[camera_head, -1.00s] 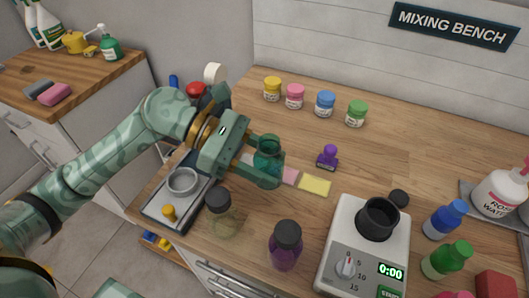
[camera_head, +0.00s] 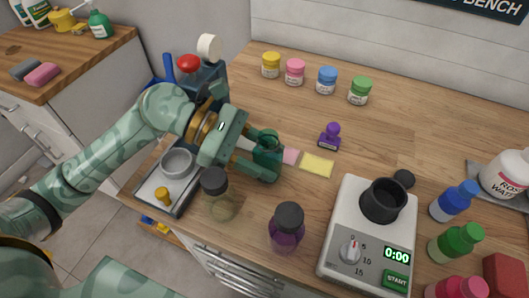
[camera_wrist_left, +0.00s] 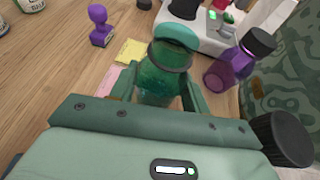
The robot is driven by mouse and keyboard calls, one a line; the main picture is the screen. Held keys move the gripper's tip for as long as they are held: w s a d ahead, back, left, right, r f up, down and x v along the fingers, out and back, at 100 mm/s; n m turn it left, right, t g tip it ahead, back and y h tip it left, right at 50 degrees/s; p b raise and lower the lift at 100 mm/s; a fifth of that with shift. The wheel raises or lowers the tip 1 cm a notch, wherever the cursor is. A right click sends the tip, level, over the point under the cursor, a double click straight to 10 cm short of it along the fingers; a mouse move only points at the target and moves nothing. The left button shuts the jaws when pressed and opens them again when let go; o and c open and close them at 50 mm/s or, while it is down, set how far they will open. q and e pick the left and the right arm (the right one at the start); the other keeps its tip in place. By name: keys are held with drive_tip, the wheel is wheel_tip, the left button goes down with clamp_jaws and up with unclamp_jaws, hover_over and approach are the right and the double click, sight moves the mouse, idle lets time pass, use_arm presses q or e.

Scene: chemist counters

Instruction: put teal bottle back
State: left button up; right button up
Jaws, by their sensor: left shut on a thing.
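The teal bottle (camera_head: 268,153) is a see-through green-teal bottle, held roughly upright at the middle left of the bench. My left gripper (camera_head: 271,161) is shut on it, with a finger on each side. My right gripper is not in view.
A clear dark-capped bottle (camera_head: 217,198) and a purple bottle (camera_head: 287,230) stand close by at the front. Small jars line the back. Bare wood lies mid-bench.

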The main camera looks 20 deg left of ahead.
use_arm(q)
drive_tip(key=shift+f+b, duration=0.4)
drive_tip(key=shift+f, duration=0.2)
drive_tip(key=o, duration=1.1)
drive_tip(key=shift+r, duration=0.15)
